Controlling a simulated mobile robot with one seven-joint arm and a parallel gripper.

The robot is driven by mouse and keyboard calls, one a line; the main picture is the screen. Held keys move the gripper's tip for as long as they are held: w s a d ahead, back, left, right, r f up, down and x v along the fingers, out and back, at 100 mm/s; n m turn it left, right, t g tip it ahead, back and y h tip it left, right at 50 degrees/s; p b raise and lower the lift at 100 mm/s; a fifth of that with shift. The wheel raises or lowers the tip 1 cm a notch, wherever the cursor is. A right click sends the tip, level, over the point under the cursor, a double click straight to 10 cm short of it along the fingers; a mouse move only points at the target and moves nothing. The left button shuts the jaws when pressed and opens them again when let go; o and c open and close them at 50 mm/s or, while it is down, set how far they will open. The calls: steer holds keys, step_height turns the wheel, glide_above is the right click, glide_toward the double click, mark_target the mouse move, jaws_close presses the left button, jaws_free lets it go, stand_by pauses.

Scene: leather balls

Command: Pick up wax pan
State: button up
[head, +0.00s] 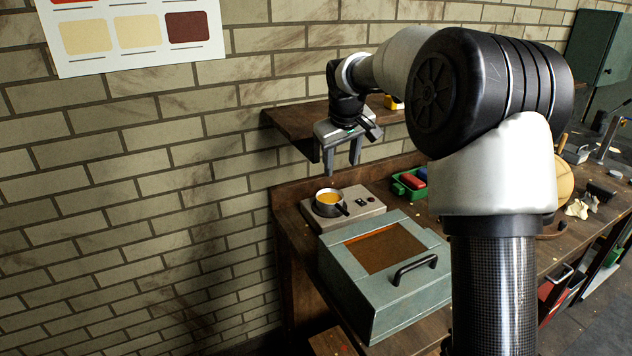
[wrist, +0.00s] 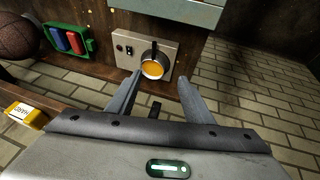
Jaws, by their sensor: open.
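The wax pan (head: 328,201) is a small metal pan with orange contents and a dark handle. It stands on a grey hot-plate unit (head: 362,207) with switches, at the left end of the workbench. My gripper (head: 341,172) is open and empty above the pan, pointing down, apart from it. In the wrist view the pan (wrist: 152,68) shows just beyond and between the fingertips of my gripper (wrist: 160,79), with its handle pointing away. The hot-plate unit also shows there (wrist: 127,48).
A teal box (head: 390,283) with an orange window and black handle stands in front of the hot plate. A green tray (head: 408,184) with red and blue blocks lies to the right. A wall shelf (head: 297,122) is close behind my gripper, with a yellow item (wrist: 25,114) on it.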

glide_toward(336, 206)
steer(key=shift+p+x, duration=0.7)
steer(key=shift+x, duration=3.55)
steer(key=shift+c, duration=0.5)
jaws_close()
